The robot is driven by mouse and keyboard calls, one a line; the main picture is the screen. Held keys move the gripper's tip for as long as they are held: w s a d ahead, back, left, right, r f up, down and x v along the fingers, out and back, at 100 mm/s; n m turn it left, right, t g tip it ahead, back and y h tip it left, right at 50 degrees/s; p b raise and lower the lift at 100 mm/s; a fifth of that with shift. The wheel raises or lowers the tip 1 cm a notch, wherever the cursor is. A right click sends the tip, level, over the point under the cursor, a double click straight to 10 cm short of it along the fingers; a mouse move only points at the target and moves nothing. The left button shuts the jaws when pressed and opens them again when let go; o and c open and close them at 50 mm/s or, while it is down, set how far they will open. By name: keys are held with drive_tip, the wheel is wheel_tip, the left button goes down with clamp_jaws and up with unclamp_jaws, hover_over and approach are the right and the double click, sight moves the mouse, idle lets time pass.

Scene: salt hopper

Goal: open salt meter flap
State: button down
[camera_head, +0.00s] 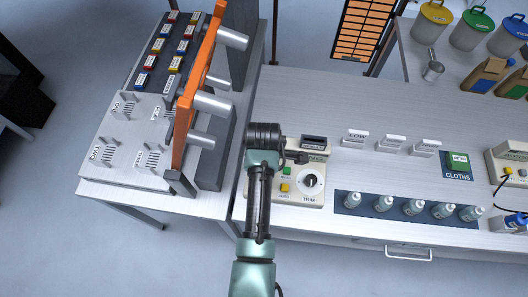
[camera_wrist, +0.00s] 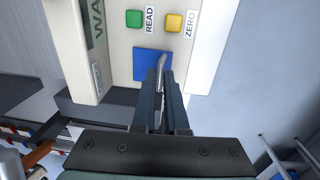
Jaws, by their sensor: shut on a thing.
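The salt meter appears to be the cream box (camera_head: 318,170) with a dial, a green READ button and a yellow ZERO button. In the wrist view, the meter's face (camera_wrist: 118,45) shows a blue square flap (camera_wrist: 143,65) below these buttons. A bent metal handle (camera_wrist: 162,60) stands out from the flap. My gripper (camera_wrist: 161,80) is shut on this handle, its fingers pointing at the face. The flap looks flat on the face, though its lower part is hidden behind the fingers. In the head view, my arm hides the flap and the fingertips.
An orange guard (camera_head: 196,85) with metal cylinders stands left of my arm, beside a panel of colored switches (camera_head: 170,45). Small bottles (camera_head: 413,206) stand in a row on a blue mat right of the meter. White label cards (camera_head: 390,143) stand behind them.

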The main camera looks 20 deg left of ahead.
drive_tip(key=shift+w+a+r+g+h+b, duration=0.1)
drive_tip(key=shift+w+r+g+h+b, duration=0.05)
drive_tip(key=shift+w+g+b, duration=0.3)
drive_tip(key=shift+w+a+r+g+h+b, duration=0.15)
drive_tip(key=shift+w+g+b, duration=0.2)
drive_tip(key=shift+g, duration=0.3)
drive_tip(key=w+g+b, duration=0.1)
drive_tip(key=b, duration=0.1)
drive_tip(key=shift+a+b, duration=0.1)
drive_tip(key=shift+b, duration=0.25)
drive_tip(key=b, duration=0.1)
drive_tip(key=g+b, duration=0.1)
drive_tip(key=shift+w+r+g+h+b, duration=0.15)
drive_tip(key=shift+w+g+h+b, duration=0.15)
drive_tip(key=shift+w+h, duration=0.1)
drive_tip(key=w+g+b, duration=0.1)
drive_tip(key=b, duration=0.4)
drive_tip(key=shift+w+a, duration=0.1)
drive_tip(key=shift+a, duration=0.1)
drive_tip(key=shift+w+g+h+b, duration=0.1)
drive_tip(key=shift+g+h+b, duration=0.3)
drive_tip(key=shift+b, duration=0.7)
drive_tip(key=shift+r+g+b, duration=0.1)
drive_tip(key=shift+g+b, duration=0.2)
drive_tip(key=shift+b, duration=0.55)
drive_tip(key=shift+r, duration=0.2)
drive_tip(key=c, duration=0.9)
unclamp_jaws()
drive_tip(key=shift+c, duration=0.2)
drive_tip(key=shift+a, duration=0.1)
